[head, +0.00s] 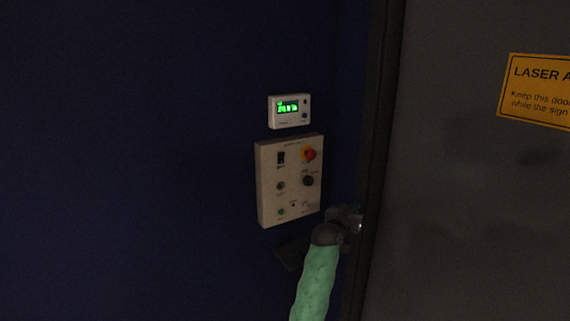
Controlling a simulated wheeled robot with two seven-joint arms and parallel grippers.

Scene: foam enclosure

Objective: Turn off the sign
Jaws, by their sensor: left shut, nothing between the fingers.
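A beige control panel (268,203) is mounted on the dark blue wall. My left gripper (352,224) is shut and empty, just right of the panel's lower right corner. Its fingers are dark and small, and I cannot tell whether it touches anything. My right gripper is out of view. No lit sign shows.
A small white box (275,119) with a green lit display hangs above the panel. A dark ledge-like piece (290,255) lies below it. A dark vertical frame (378,130) and a grey door (450,200) with a yellow laser notice (536,90) stand at right.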

